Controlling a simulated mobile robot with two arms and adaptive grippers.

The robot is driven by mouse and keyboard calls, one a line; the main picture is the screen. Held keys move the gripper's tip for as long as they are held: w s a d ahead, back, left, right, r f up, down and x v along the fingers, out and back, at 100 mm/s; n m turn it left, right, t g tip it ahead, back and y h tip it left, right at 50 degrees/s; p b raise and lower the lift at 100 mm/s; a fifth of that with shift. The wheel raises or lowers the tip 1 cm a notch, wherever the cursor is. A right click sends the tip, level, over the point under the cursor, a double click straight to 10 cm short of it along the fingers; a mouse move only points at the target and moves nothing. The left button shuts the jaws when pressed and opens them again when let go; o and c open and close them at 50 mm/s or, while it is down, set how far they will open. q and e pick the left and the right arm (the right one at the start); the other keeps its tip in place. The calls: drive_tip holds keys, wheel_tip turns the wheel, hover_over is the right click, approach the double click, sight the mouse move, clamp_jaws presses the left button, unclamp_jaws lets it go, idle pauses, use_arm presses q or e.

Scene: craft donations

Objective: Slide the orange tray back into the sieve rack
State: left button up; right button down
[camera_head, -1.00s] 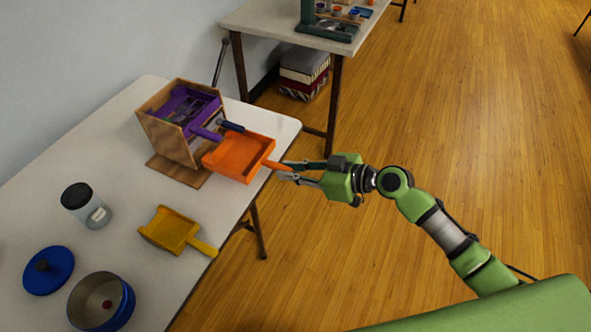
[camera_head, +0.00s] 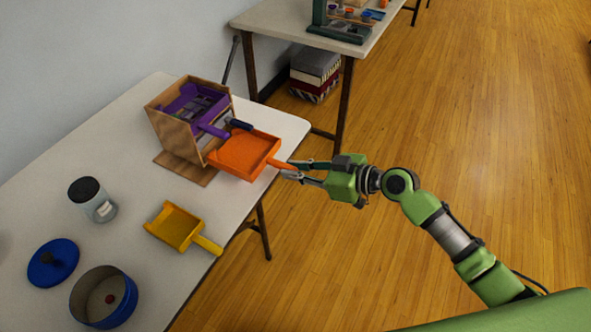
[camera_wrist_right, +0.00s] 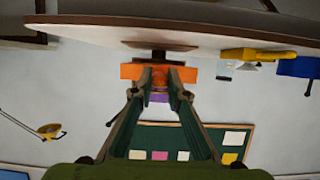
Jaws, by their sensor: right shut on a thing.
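The orange tray (camera_head: 243,153) is at the open front of the wooden sieve rack (camera_head: 178,130), above the table's edge. Its far edge is close to the rack; I cannot tell whether it is inside. My right gripper (camera_head: 291,170) is shut on the tray's orange handle. The orange tray (camera_wrist_right: 130,71) also shows ahead of the right gripper (camera_wrist_right: 160,76) in the right wrist view. A purple tray (camera_head: 190,104) sits in the upper part of the rack, its handle sticking out. A dark blue handle (camera_head: 238,124) shows beside it. My left gripper is not in view.
A yellow tray (camera_head: 177,227) lies near the table's front edge. A jar with a black lid (camera_head: 92,200), a blue lid (camera_head: 53,263) and a round blue tin (camera_head: 104,297) stand at the left. A second table (camera_head: 290,22) stands behind.

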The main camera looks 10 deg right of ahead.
sight(274, 161)
drive_tip(key=shift+w+a, duration=0.1)
drive_tip(key=shift+a, duration=0.05)
drive_tip(key=shift+w+a+b, duration=0.2)
drive_tip(key=shift+w+a, duration=0.25)
drive_tip(key=shift+a, duration=0.15)
drive_tip(key=shift+w+a+b, duration=0.15)
drive_tip(key=shift+w+a, duration=0.25)
drive_tip(key=shift+a, duration=0.2)
drive_tip(key=shift+w+a+b, duration=0.3)
drive_tip(key=shift+w+a, duration=0.45)
drive_tip(key=shift+a, duration=0.3)
drive_tip(key=shift+w+a+f, duration=0.1)
drive_tip(key=shift+w+a, duration=0.1)
drive_tip(key=shift+a, duration=0.1)
drive_tip(key=shift+w+a, duration=0.15)
